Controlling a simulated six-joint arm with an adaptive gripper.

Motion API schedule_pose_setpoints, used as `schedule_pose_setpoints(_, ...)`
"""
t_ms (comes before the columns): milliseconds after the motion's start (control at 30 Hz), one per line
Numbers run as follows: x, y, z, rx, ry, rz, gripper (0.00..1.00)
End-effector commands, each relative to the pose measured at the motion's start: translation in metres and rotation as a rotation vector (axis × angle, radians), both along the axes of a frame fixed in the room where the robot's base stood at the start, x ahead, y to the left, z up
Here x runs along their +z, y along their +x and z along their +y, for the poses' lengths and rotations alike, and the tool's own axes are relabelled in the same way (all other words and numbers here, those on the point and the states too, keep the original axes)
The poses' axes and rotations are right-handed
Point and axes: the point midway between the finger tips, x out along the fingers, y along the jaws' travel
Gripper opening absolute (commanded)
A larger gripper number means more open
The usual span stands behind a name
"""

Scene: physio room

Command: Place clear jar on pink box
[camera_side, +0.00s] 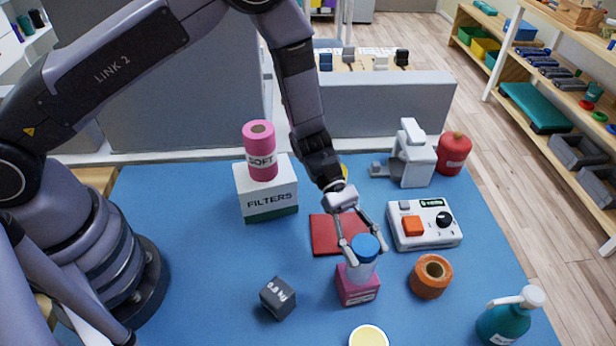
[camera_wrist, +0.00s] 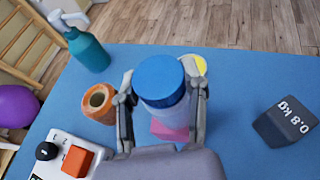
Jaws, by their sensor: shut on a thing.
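The clear jar (camera_side: 362,268) has a blue lid and stands upright between the fingers of my gripper (camera_side: 362,250). My gripper is shut on the jar. The jar is over the pink box (camera_side: 358,292), and its lower end appears at the box's top; I cannot tell whether they touch. In the wrist view the jar's blue lid (camera_wrist: 160,80) is between the two fingers of my gripper (camera_wrist: 162,95). Part of the pink box (camera_wrist: 170,132) shows below the jar, the rest hidden behind it and my gripper.
On the blue mat (camera_side: 210,290) are a dark weight (camera_side: 278,298), orange tape roll (camera_side: 431,276), yellow-topped round item (camera_side: 368,337), teal bottle (camera_side: 508,318), control unit (camera_side: 425,225) and red pad (camera_side: 330,234). A filters box (camera_side: 266,192) carries a pink roll (camera_side: 260,152). Free mat lies left.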

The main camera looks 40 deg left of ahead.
Motion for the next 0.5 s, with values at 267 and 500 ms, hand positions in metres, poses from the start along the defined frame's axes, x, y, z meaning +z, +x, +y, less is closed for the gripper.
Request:
schedule_pose_setpoints(267,-0.0021,0.0000,0.0001,0.000,0.000,0.000,0.48)
schedule_pose_setpoints(500,-0.0019,0.0000,0.0002,0.000,0.000,0.000,0.69)
